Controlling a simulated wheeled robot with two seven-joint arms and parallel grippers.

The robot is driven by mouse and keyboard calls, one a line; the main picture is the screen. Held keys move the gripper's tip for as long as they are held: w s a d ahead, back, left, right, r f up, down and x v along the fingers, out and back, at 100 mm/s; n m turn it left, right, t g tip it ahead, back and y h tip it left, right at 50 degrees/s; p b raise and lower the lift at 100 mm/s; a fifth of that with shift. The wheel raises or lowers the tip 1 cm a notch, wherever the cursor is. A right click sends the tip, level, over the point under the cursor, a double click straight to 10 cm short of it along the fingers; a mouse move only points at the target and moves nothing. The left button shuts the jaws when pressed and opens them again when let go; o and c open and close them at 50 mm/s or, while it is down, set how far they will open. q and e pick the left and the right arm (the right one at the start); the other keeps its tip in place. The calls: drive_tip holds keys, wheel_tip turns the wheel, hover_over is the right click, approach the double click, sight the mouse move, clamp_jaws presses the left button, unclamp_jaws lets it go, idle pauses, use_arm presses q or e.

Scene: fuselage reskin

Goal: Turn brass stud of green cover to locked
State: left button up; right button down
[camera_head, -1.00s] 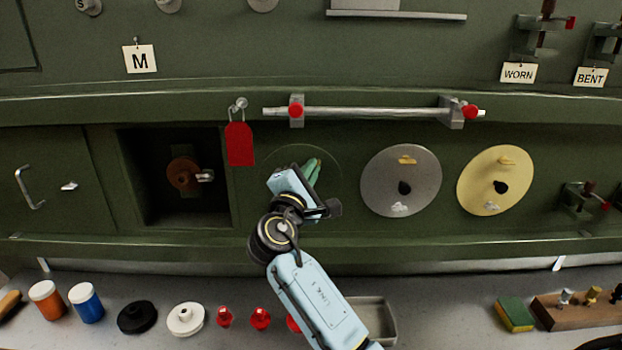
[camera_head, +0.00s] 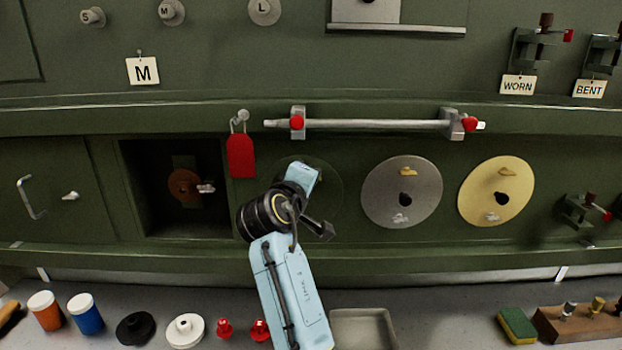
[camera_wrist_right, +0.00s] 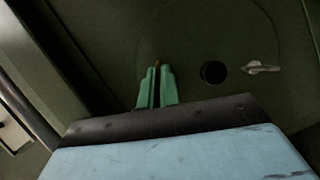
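The green cover is a round dark-green disc (camera_head: 333,187) in the wall, mostly hidden behind my right arm in the head view. The right wrist view shows its face (camera_wrist_right: 190,40), with a black hole (camera_wrist_right: 212,73) and a silver stud (camera_wrist_right: 262,68). My right gripper (camera_wrist_right: 157,72) has two green fingers close together with a narrow gap. A small brownish-brass tip, the brass stud (camera_wrist_right: 157,63), shows at the fingertips. Whether the fingers press on it cannot be told. In the head view the fingers are hidden behind the wrist. My left gripper is not in view.
A grey disc (camera_head: 383,205) and a yellow disc (camera_head: 517,200) lie to the right. An open recess (camera_head: 150,165) is at left. Jars, caps and a tray (camera_head: 365,332) stand below.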

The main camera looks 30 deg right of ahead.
drive_tip(key=shift+m, duration=0.4)
drive_tip(key=shift+y, duration=0.3)
drive_tip(key=c, duration=1.6)
unclamp_jaws()
